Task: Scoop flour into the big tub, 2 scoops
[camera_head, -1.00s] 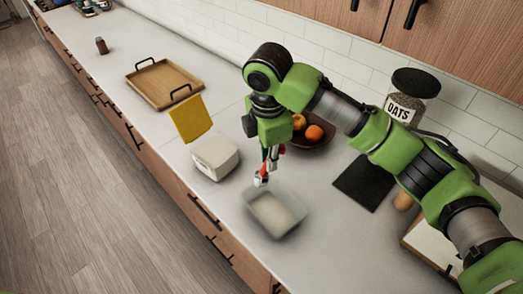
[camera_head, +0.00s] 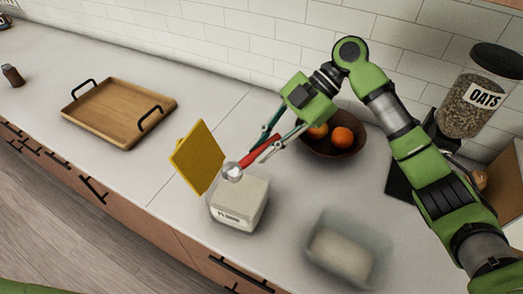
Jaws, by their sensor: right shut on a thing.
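My right gripper (camera_head: 258,150) is shut on the red handle of a scoop (camera_head: 232,172). The scoop's clear bowl hangs over the back left part of the white flour container (camera_head: 238,205); I cannot tell if it touches the rim or what it holds. The container's yellow lid (camera_head: 198,158) stands open at its left side. The big tub (camera_head: 373,270), translucent and open, stands to the right on the counter, with a pale layer inside. My left gripper is not in view.
A wooden tray (camera_head: 120,112) with black handles lies at the left. A dark bowl (camera_head: 345,150) of oranges is behind my gripper, near the tiled wall. An oats jar (camera_head: 478,95) stands at the right. The counter between flour container and tub is clear.

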